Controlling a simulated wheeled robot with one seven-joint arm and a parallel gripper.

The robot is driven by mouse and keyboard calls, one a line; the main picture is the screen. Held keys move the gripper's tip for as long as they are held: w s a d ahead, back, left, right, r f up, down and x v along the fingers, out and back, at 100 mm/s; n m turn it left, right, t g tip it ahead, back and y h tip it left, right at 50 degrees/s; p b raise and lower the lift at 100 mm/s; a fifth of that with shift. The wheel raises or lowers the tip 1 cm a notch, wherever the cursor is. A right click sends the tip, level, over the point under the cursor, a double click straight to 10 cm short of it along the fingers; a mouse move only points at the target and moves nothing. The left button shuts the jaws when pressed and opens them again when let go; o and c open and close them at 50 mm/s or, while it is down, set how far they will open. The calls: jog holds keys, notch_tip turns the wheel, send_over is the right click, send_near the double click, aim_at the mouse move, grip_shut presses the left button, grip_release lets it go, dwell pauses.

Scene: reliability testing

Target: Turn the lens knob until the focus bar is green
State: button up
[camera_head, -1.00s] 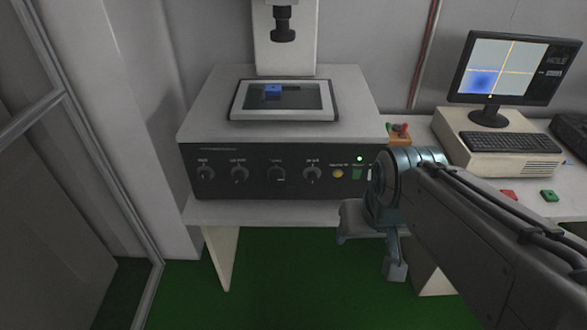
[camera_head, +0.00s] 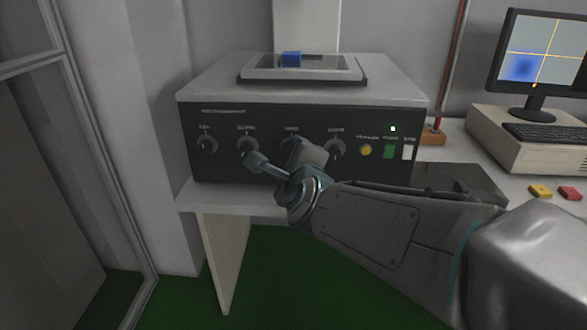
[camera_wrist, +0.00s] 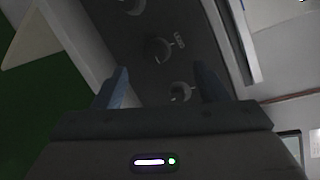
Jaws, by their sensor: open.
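The dark front panel (camera_head: 225,175) of the microscope box carries a row of several knobs. In the wrist view, a knob (camera_wrist: 158,48) has a label beside it that seems to read LENS. In the head view, the third knob from the left (camera_head: 287,139) is partly covered by my gripper. My gripper (camera_head: 283,160) is open and empty in front of the panel. In the wrist view its fingers (camera_wrist: 160,85) are spread, with a lower knob (camera_wrist: 181,92) showing between them, and no contact is visible. The monitor (camera_head: 535,55) shows a blue blot and yellow crossed lines; I cannot make out a focus bar.
Right of the knobs are a yellow button (camera_head: 365,150), a green button (camera_head: 389,152) and a white switch (camera_head: 407,152). A blue block (camera_head: 291,59) sits on the stage above. A keyboard (camera_head: 545,132) and small coloured blocks lie at the right. The floor in front is clear.

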aim_at(291, 150)
notch_tip(291, 150, down, 8)
jog(key=w+a+m+t+h+b, duration=0.1)
jog(key=w+m+t+h+b, duration=0.2)
jog(key=m+b, duration=0.75)
jog(key=w+m+h, duration=0.1)
jog(key=w+m, duration=0.1)
jog(key=w, duration=1)
jog(key=shift+w+r, duration=0.15)
jog(key=shift+r, duration=0.1)
jog(key=shift+d, duration=0.1)
jog(key=c, duration=1)
